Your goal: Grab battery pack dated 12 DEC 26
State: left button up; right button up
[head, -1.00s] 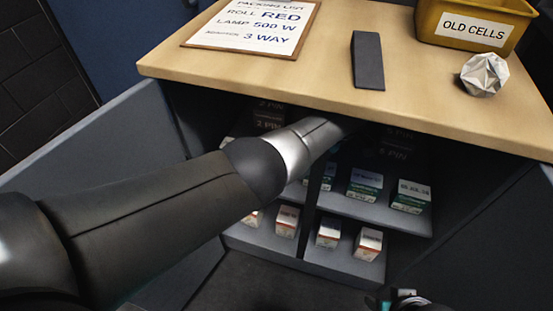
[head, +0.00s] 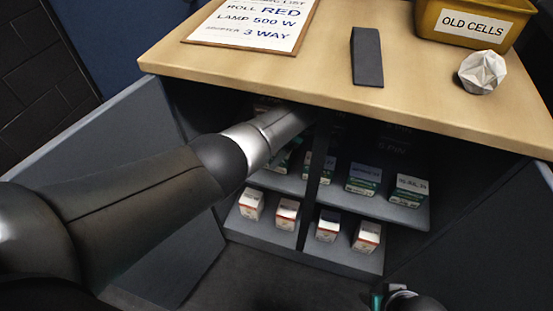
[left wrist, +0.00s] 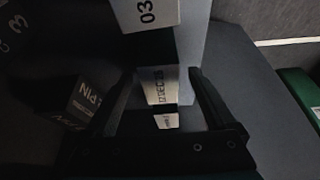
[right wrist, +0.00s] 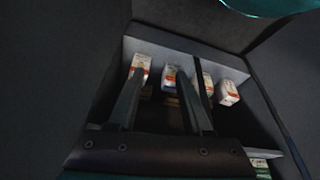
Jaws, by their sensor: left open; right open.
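Battery packs stand on the open cabinet's shelves: green-and-white ones such as this pack (head: 363,181) on the upper shelf, white-and-orange ones such as this pack (head: 366,236) below. My left arm reaches under the tabletop; its gripper is hidden in the head view. In the left wrist view my left gripper (left wrist: 161,76) is open, its fingers either side of a pale pack (left wrist: 155,88) whose label reads about "12 DEC 2", last digit unclear. Contact cannot be told. My right gripper (right wrist: 158,84) is open and empty, with lower-shelf packs (right wrist: 138,66) beyond it.
The wooden tabletop (head: 220,62) overhangs the shelves. On it are a packing list (head: 255,25), a dark wedge (head: 367,58), a crumpled white ball (head: 482,72) and a yellow "OLD CELLS" bin (head: 425,22). A dark divider splits the shelves; open doors (head: 90,165) flank them.

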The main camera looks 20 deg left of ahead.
pick_arm(q)
jog(key=b+x, duration=0.2)
jog(key=x, duration=0.1)
jog(key=shift+f+b, duration=0.2)
jog(key=shift+b, duration=0.2)
pick_arm(e)
notch_tip(320, 180, up, 7)
jog(key=t, duration=0.1)
pick_arm(q)
jog(key=shift+c, duration=0.3)
pick_arm(e)
jog(key=shift+f, duration=0.1)
pick_arm(q)
grip_shut()
